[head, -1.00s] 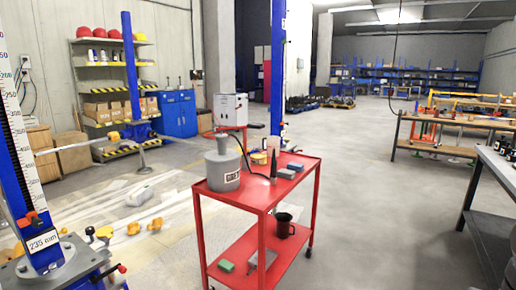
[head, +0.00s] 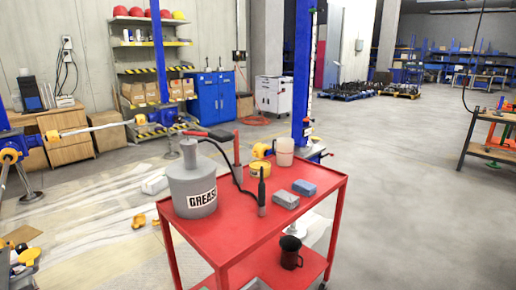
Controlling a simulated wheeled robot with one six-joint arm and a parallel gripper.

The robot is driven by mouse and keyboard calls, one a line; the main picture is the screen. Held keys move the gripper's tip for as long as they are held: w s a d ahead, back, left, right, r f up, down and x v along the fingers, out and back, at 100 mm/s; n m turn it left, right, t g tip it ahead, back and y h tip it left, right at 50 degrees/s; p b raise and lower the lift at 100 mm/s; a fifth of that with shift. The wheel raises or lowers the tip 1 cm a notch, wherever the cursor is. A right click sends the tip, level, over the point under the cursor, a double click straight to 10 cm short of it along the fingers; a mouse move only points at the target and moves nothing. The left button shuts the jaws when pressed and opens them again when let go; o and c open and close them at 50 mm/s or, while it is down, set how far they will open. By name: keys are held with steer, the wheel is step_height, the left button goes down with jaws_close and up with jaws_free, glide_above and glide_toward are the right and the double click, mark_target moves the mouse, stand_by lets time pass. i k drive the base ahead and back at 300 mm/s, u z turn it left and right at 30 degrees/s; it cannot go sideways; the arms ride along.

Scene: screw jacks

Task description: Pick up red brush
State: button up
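I cannot make out a red brush for certain. A red-ended bar (head: 221,135) shows above the red cart (head: 326,190), behind a grey can marked GREASE (head: 193,182); I cannot tell whether it is the brush or part of the greasing gear. A black hose runs from the can towards a dark upright nozzle (head: 262,192) on the cart top. My gripper is not in view.
The cart also carries two small blocks, a grey one (head: 286,199) and a blue one (head: 304,188), a yellow tin (head: 260,170) and a pale jug (head: 284,152). Plastic sheeting lies left; the floor right is clear.

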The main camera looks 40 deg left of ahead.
mark_target(236, 154)
steer(key=u, duration=0.25)
steer(key=i, duration=1.4)
steer(key=u, duration=1.35)
steer(key=i, duration=0.85)
steer(key=u, duration=0.95)
